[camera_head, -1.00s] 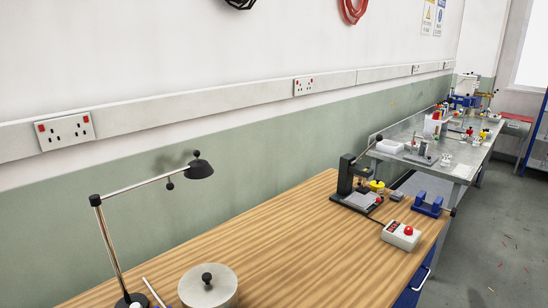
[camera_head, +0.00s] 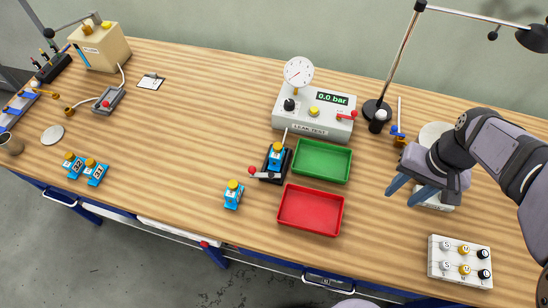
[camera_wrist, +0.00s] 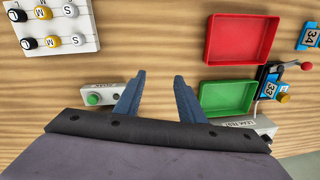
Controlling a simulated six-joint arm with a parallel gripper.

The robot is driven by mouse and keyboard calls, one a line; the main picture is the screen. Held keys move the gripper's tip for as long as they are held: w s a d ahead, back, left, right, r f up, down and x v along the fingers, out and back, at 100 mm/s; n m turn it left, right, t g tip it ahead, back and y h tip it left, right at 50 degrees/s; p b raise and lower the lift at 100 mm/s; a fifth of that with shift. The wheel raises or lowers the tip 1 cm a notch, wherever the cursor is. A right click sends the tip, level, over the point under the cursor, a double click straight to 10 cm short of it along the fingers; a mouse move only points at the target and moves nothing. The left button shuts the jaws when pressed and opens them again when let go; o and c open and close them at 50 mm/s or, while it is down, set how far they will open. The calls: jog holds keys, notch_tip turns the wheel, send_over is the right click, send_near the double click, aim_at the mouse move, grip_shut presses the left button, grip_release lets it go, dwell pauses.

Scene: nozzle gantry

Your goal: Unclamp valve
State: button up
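A blue valve with a yellow cap (camera_head: 275,156) sits in a dark clamp fixture (camera_head: 285,174) beside the trays. A lever with a red knob (camera_head: 252,170) sticks out of the fixture at its left. In the wrist view, the valve (camera_wrist: 269,90) reads 33 and the red knob (camera_wrist: 307,66) is at the right edge. Another blue valve (camera_head: 233,195) stands loose to the left; it partly shows, marked 34, in the wrist view (camera_wrist: 309,36). My gripper (camera_head: 406,192) is open and empty above the bench, right of the trays and well away from the clamp.
A green tray (camera_head: 347,164) and a red tray (camera_head: 280,214) lie between clamp and gripper. The leak tester (camera_head: 310,128) stands behind. A board of knobs (camera_head: 460,281) is at front right. A lamp (camera_head: 378,108) rises at back right. Two more valves (camera_head: 84,169) stand far left.

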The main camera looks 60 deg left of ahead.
jog(key=s+a+n, duration=0.2)
jog(key=s+a, duration=0.1)
jog(key=a, duration=0.5)
jog(key=r+n+g+p, duration=0.1)
jog(key=n+p, duration=0.2)
jog(key=n, duration=0.2)
send_over(253, 168)
jog(key=w, duration=0.1)
jog(key=shift+s+f+p, duration=0.25)
jog(key=shift+f+p, duration=0.35)
jog(key=shift+f, duration=1.15)
jog(key=shift+s+f+p, duration=0.2)
jog(key=shift+f+p, duration=0.35)
jog(key=shift+f, duration=1.2)
jog(key=shift+c, duration=0.2)
grip_shut()
